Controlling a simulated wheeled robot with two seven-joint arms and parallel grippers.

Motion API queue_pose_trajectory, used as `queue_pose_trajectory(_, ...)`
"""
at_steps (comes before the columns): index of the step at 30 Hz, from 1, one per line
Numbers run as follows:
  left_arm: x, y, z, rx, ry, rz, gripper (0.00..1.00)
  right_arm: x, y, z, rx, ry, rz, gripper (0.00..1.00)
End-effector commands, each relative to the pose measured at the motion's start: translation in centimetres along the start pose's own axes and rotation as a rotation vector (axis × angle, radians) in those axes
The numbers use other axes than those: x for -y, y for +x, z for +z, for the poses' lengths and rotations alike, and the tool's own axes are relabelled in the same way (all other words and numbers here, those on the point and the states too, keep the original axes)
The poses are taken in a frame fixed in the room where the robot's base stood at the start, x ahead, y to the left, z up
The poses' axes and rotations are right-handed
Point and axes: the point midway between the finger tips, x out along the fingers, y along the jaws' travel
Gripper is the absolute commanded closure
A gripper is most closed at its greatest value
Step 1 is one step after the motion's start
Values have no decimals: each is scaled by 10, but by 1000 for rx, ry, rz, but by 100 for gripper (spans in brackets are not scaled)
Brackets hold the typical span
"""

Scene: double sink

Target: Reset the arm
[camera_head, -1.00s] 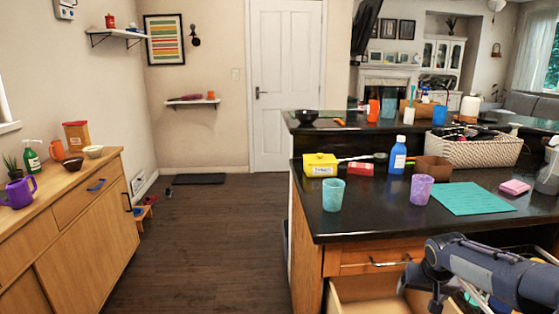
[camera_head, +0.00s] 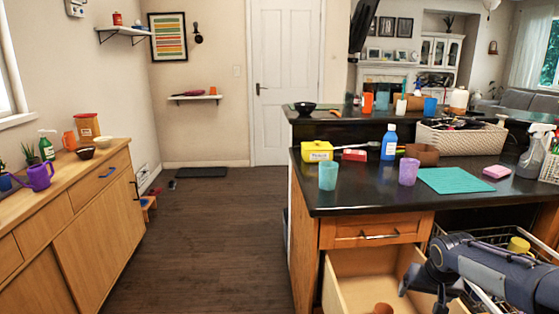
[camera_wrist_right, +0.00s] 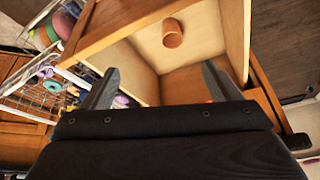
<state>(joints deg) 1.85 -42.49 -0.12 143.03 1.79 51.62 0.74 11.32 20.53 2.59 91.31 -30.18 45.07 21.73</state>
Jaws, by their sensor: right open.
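My right arm comes in from the lower right in the head view. Its gripper (camera_head: 432,283) is partly seen over the right side of an open wooden drawer (camera_head: 345,280). In the right wrist view, the two fingers of my right gripper (camera_wrist_right: 160,88) are spread apart with nothing between them. An orange-brown cup (camera_wrist_right: 172,34) lies inside the drawer beyond the fingers, apart from them. Its top also shows at the bottom edge of the head view (camera_head: 382,308). My left gripper is not in view.
A black counter (camera_head: 345,200) above the drawer holds a teal cup (camera_head: 328,176), a purple cup (camera_head: 409,171), a blue bottle (camera_head: 389,142) and a teal mat (camera_head: 455,180). A wire rack (camera_head: 490,236) is right of the drawer. The floor (camera_head: 215,240) at left is clear.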

Motion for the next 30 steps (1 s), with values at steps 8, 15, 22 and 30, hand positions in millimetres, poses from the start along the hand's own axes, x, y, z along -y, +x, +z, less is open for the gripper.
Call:
queue_pose_trajectory(8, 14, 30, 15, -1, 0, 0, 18, 2, -10, 45, -3, -6, -47, 17)
queue_pose_trajectory(15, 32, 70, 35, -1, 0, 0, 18, 7, -18, 122, -5, -16, -127, 17)
queue_pose_trajectory(22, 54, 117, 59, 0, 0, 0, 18, 19, -10, 232, -9, -34, -248, 17)
queue_pose_trajectory(30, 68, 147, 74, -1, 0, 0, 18, 31, 9, 312, -17, -52, -347, 17)
